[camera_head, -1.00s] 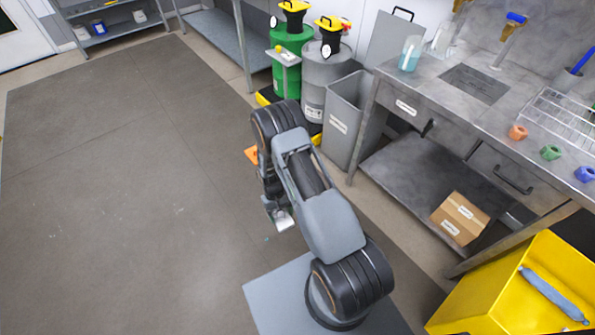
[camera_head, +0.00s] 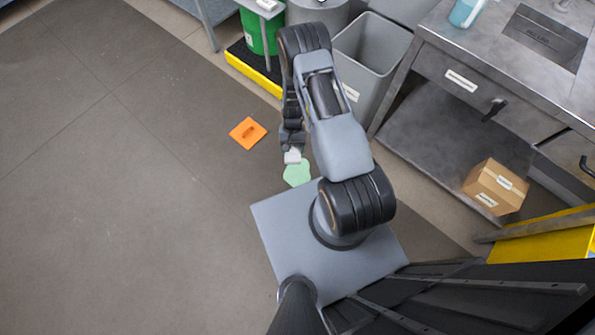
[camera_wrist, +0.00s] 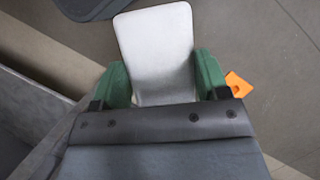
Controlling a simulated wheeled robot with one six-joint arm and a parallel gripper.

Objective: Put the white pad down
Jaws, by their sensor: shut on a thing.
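The white pad (camera_wrist: 156,50) is held between the two green fingers of my gripper (camera_wrist: 162,76) in the wrist view. The fingers press on its left and right edges. In the head view the small white pad (camera_head: 292,156) shows at the tip of my gripper (camera_head: 292,150), pointing down over the floor. It appears just beside or above a pale green patch (camera_head: 298,174) on the floor. I cannot tell whether the pad touches the floor.
An orange object (camera_head: 248,133) lies on the floor left of my gripper. A grey bin (camera_head: 372,65) and a green drum (camera_head: 262,34) on a yellow-edged platform stand behind. A metal bench (camera_head: 450,70) with a cardboard box (camera_head: 496,187) below is at right. The floor at left is clear.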

